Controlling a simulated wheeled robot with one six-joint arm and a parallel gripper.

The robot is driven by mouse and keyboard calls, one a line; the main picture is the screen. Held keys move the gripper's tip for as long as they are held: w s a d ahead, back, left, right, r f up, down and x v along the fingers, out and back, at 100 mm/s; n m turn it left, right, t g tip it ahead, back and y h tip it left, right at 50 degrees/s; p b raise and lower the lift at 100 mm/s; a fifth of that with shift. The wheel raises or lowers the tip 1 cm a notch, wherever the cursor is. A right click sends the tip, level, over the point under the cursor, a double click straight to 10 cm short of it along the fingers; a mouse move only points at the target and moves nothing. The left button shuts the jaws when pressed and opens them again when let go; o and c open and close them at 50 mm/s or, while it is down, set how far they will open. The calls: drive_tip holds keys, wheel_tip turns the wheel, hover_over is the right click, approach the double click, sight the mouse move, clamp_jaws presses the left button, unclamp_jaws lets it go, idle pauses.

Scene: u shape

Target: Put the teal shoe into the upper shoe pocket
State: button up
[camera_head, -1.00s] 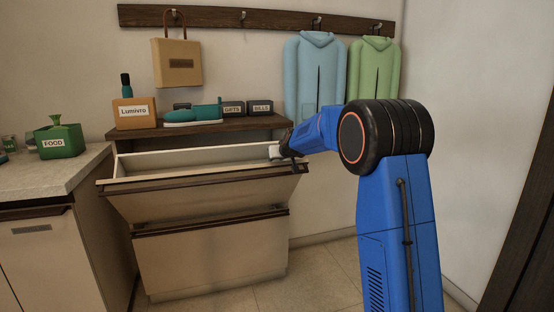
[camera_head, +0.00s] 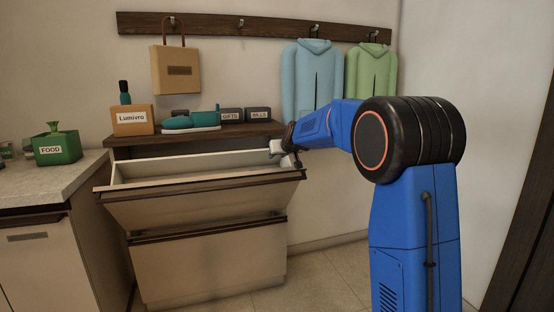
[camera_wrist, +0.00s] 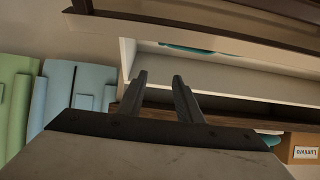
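The teal shoe (camera_head: 178,122), with a white sole, lies on the dark top of the shoe cabinet (camera_head: 258,128). The upper shoe pocket (camera_head: 200,204) is tilted open, showing its white inner wall. My gripper (camera_head: 281,153) is at the right end of this pocket, apart from the shoe. In the wrist view my gripper (camera_wrist: 159,84) has its fingers spread with nothing between them. That view, turned upside down, also shows a teal patch (camera_wrist: 188,48) by the pocket's white wall; I cannot tell what it is.
An orange Lumivro box (camera_head: 133,120) stands left of the shoe, and dark labelled boxes (camera_head: 231,115) stand right of it. A bag (camera_head: 176,70) and jackets (camera_head: 312,78) hang above. The lower pocket (camera_head: 210,265) is shut. A counter with a green FOOD box (camera_head: 57,148) is at left.

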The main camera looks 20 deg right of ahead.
drive_tip(key=s+r, duration=0.5)
drive_tip(key=r, duration=0.2)
drive_tip(key=shift+s, duration=0.2)
idle(0.4)
drive_tip(key=s+a+f+g, duration=0.1)
drive_tip(key=s+a+f, duration=0.15)
drive_tip(key=s, duration=0.85)
drive_tip(key=s+a+f+g, duration=0.1)
drive_tip(key=s+f, duration=0.2)
drive_tip(key=s, duration=0.7)
drive_tip(key=s+a+f+g, duration=0.2)
drive_tip(key=s, duration=0.9)
drive_tip(key=s+f+g, duration=0.1)
drive_tip(key=s+f, duration=0.7)
drive_tip(key=s, duration=0.5)
drive_tip(key=s+f+g, duration=0.2)
drive_tip(key=s+f, duration=0.5)
drive_tip(key=s, duration=0.7)
drive_tip(key=shift+s+d+f, duration=0.15)
drive_tip(key=shift+s+f, duration=0.05)
drive_tip(key=shift+f, duration=0.15)
